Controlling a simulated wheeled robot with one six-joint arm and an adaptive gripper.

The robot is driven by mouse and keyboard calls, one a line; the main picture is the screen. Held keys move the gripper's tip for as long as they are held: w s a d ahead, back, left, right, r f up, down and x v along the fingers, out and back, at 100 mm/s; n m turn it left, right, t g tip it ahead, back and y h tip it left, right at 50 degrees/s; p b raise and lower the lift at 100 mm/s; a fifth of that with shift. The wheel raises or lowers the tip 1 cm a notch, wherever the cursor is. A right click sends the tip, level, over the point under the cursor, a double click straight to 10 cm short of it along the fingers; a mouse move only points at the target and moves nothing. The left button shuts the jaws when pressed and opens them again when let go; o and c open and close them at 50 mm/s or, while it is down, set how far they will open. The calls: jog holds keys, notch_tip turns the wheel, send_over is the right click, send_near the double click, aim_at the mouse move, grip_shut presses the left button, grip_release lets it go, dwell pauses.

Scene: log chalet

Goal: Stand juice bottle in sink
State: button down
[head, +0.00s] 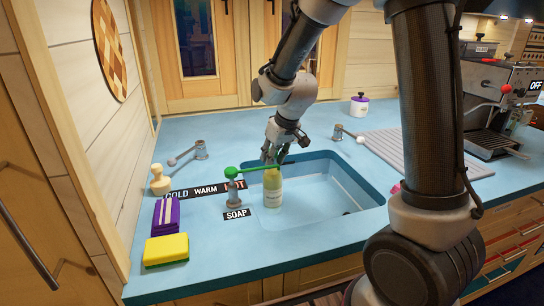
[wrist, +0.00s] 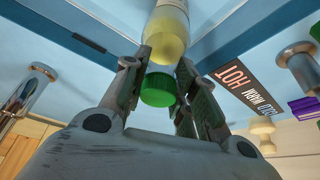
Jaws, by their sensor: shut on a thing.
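The juice bottle (head: 272,190), with pale yellow contents and a light label, is upright within the left part of the blue sink (head: 340,185). I cannot tell whether its base touches the sink floor. My gripper (head: 275,154) is above the bottle, pointing down, with its fingers shut around the bottle's top. In the wrist view the green cap (wrist: 158,89) is between the two fingers (wrist: 157,85), and the bottle's yellow neck (wrist: 166,35) extends beyond them.
A yellow sponge (head: 166,250), a purple pack (head: 165,214) and a wooden knob-shaped item (head: 160,180) stand left of the sink. Metal taps (head: 200,150) are behind. A ribbed drying mat (head: 420,150) and a coffee machine (head: 500,95) are at right.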

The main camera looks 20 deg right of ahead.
jog(key=shift+f, duration=0.35)
jog(key=c, duration=1.1)
grip_release()
jog(key=v, duration=1.2)
jog(key=s+d+r+m, duration=0.1)
jog(key=s+d, duration=0.3)
jog(key=s, duration=0.4)
jog(key=s+d+r+m+h, duration=0.1)
jog(key=s+d, duration=0.3)
jog(key=s, duration=0.4)
jog(key=s+d+r+m, duration=0.2)
jog(key=s+d, duration=0.2)
jog(key=s, duration=0.3)
jog(key=shift+s+d+r+h, duration=0.3)
jog(key=shift+s+d+h, duration=0.05)
jog(key=shift+s+h, duration=0.05)
